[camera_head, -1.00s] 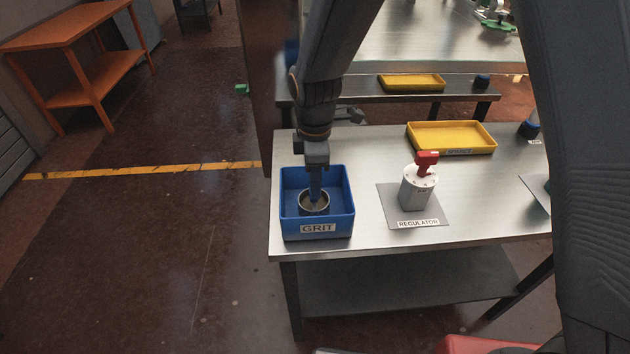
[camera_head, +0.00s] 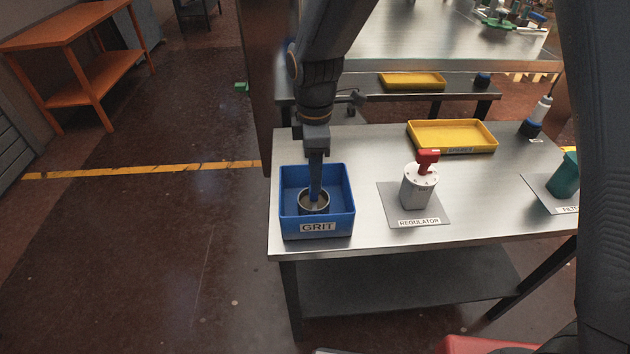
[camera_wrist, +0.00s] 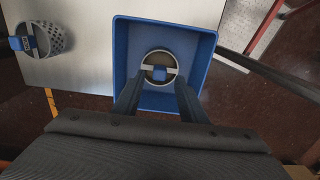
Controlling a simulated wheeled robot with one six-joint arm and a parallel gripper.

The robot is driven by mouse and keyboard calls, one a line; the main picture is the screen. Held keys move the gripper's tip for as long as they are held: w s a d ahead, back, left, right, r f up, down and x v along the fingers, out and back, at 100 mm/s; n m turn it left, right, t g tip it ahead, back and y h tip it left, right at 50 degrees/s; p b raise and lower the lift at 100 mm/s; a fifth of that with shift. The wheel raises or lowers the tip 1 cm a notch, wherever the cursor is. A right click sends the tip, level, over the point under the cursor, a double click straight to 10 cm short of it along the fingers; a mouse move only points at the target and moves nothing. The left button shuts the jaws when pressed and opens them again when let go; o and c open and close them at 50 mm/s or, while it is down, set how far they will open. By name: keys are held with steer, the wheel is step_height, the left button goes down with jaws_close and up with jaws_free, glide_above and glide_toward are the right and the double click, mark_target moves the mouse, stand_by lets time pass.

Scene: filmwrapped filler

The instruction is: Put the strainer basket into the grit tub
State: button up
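The blue grit tub (camera_head: 318,249) stands at the table's front left corner; the wrist view shows it from above (camera_wrist: 121,50). A round metal basket, apparently the strainer basket (camera_head: 314,208), sits inside the tub. In the wrist view the basket (camera_wrist: 160,54) has a pale bar with a blue grip across its opening. Its side wall is mostly hidden. My gripper (camera_head: 315,196) reaches down into the tub over the basket. In the wrist view my gripper's fingers (camera_wrist: 158,86) stand apart, on either side of the blue grip, with a visible gap around it.
The red-handled regulator (camera_head: 417,188) stands right of the tub on a grey mat. A yellow tray (camera_head: 452,151) lies behind it. A teal vessel (camera_head: 566,176) is at far right. A perforated metal cylinder with a blue part (camera_wrist: 50,40) stands beside the tub in the wrist view.

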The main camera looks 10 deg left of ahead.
step_height(320, 180, up, 9)
steer(key=b, duration=0.2)
steer(key=s+d+f+m, duration=0.2)
steer(key=s+d+m, duration=0.1)
steer(key=d+m, duration=0.4)
steer(key=s+d+f+m, duration=0.2)
steer(key=d+m, duration=0.4)
steer(key=d, duration=0.6)
steer(key=s+d+f+m+t, duration=0.1)
steer(key=s+d+f+m, duration=0.2)
steer(key=d+m, duration=0.4)
steer(key=shift+s+d+m, duration=0.3)
steer(key=shift+s+d, duration=0.35)
steer(key=shift+d, duration=0.55)
